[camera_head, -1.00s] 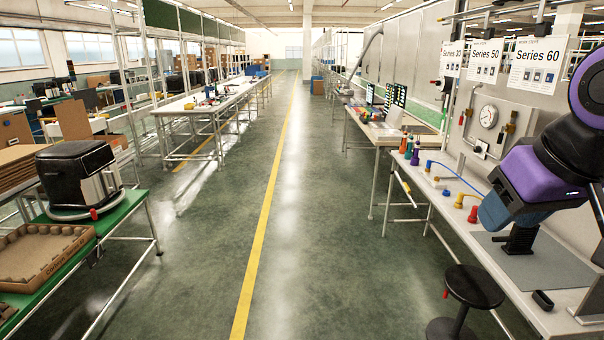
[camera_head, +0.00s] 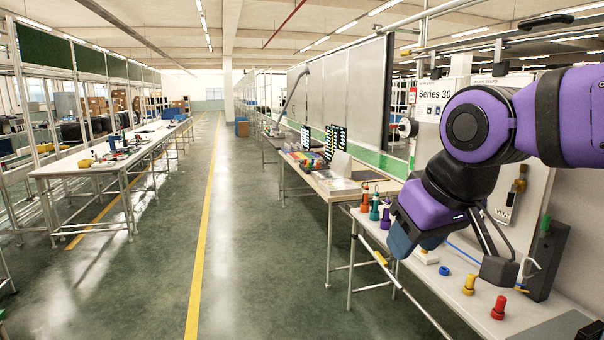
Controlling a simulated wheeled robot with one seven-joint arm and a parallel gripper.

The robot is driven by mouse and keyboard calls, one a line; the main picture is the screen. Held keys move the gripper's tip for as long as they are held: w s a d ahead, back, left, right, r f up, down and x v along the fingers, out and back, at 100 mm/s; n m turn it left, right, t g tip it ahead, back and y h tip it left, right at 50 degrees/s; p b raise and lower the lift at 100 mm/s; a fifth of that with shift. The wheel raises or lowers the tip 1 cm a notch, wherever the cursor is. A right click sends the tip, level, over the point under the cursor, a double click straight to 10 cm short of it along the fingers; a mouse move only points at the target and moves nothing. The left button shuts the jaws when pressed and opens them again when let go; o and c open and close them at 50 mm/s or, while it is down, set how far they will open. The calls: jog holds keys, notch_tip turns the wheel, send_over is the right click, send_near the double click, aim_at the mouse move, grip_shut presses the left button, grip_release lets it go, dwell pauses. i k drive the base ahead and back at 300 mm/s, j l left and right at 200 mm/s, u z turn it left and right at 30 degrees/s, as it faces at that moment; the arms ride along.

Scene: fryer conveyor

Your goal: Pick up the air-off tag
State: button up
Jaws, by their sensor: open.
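I cannot make out a thing that is clearly the air-off tag; it may be too small or hidden behind my arm. My gripper (camera_head: 497,268) is open and empty, above the right workbench (camera_head: 450,305). It is in front of the upright panel (camera_head: 507,212), which carries a "VENT" label. A yellow and black fitting (camera_head: 514,190) hangs on that panel. My purple arm covers much of the panel and the wall signs.
A yellow fitting (camera_head: 468,285), a red fitting (camera_head: 498,307) and a blue ring (camera_head: 444,270) stand on the bench. A dark upright block (camera_head: 545,262) is close right of my gripper. Coloured bottles (camera_head: 374,206) stand at the bench's far end. The aisle (camera_head: 245,270) is clear.

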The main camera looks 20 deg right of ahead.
aim_at(413, 89)
jog(key=i+z, duration=0.2)
jog(key=z, duration=0.2)
jog(key=i+z, duration=0.15)
jog(key=z, duration=0.3)
jog(key=i+j+z, duration=0.15)
jog(key=z, duration=0.25)
jog(key=i+j+z, duration=0.15)
jog(key=i+j, duration=0.9)
jog(key=i, duration=0.15)
